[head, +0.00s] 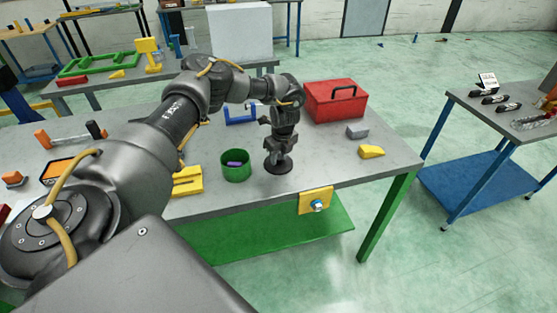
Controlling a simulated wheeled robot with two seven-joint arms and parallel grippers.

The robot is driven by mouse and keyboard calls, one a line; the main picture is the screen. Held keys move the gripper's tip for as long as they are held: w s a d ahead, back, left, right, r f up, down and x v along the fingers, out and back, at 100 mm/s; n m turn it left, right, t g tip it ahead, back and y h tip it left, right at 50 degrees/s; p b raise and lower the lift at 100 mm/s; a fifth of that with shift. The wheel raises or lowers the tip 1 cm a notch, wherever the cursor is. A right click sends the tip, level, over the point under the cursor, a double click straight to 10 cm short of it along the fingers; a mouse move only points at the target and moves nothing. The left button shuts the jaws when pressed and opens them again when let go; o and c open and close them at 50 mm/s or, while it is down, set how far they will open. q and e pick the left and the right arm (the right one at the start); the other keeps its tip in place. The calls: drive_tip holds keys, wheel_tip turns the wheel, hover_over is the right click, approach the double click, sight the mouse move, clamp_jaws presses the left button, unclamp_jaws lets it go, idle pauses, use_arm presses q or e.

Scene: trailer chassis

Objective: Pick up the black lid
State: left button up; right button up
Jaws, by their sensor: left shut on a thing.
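The black lid (278,165) is a dark round disc at the lower end of my left arm, just right of the green cup. My left gripper (279,150) points down and is shut on the lid. The fingertips are small and dark against it, so the exact grip is hard to see. I cannot tell whether the lid touches the grey table (335,160) or is held just above it. My right gripper is not in view.
A green cup (237,172) with a purple thing inside stands close left of the lid. A red toolbox (335,103), a grey block (357,131) and a yellow wedge (371,151) are to the right. Yellow blocks (187,182) lie left. A blue-legged table (480,185) stands farther right.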

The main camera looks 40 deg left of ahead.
use_arm(q)
drive_tip(key=shift+r, duration=0.1)
drive_tip(key=shift+r+b, duration=0.2)
drive_tip(key=shift+b, duration=0.1)
wheel_tip(320, 180, up, 2)
drive_tip(key=shift+w+r+b, duration=0.1)
drive_tip(key=shift+r+b, duration=0.05)
drive_tip(key=shift+b, duration=0.65)
drive_tip(key=s+d+r, duration=0.5)
drive_tip(key=s+r, duration=0.5)
drive_tip(key=s, duration=0.3)
